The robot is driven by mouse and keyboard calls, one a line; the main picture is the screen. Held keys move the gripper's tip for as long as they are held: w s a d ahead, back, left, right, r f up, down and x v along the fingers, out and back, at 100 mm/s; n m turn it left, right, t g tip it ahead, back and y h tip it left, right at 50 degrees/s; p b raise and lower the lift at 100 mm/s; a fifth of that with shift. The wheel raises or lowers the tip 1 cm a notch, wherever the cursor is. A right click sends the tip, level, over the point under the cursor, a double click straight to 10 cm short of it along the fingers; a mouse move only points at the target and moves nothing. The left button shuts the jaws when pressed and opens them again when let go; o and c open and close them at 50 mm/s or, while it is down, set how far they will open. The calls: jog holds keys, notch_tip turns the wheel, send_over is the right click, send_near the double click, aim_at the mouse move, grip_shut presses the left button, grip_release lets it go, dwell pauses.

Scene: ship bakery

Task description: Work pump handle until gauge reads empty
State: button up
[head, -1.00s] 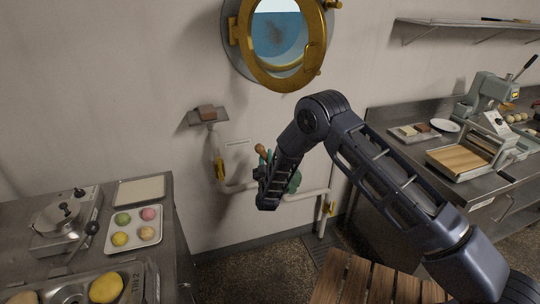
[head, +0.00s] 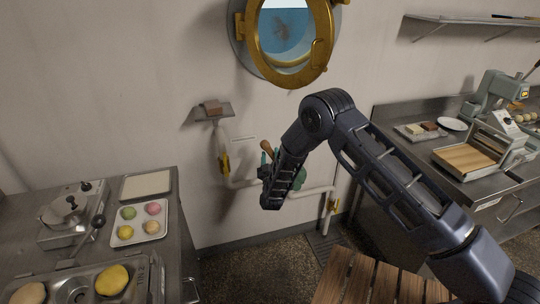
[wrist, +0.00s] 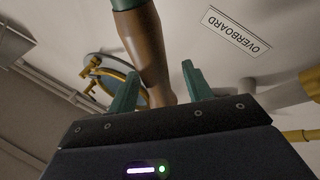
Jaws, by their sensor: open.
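The pump's wooden handle (head: 267,147) shows its brown tip just above my gripper (head: 270,158) in the head view, in front of the wall. In the wrist view the brown handle (wrist: 147,50) runs down between the two teal fingers of my gripper (wrist: 160,78). The fingers stand apart, with a gap between the handle and the right finger; whether the left one touches it I cannot tell. A green pump body (head: 299,178) shows partly behind my wrist. An "OVERBOARD" label (wrist: 236,30) is on the wall beside the handle. I cannot make out a gauge.
White pipes (head: 310,192) with brass fittings (head: 224,165) run along the wall around the pump. A brass porthole (head: 290,40) and a small shelf (head: 215,112) are above. Steel counters stand left (head: 185,215) and right (head: 385,115). A slatted wooden surface (head: 360,275) is below my arm.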

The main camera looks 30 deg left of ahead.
jog(key=v, duration=1)
jog(key=shift+o, duration=0.4)
jog(key=shift+f, duration=0.1)
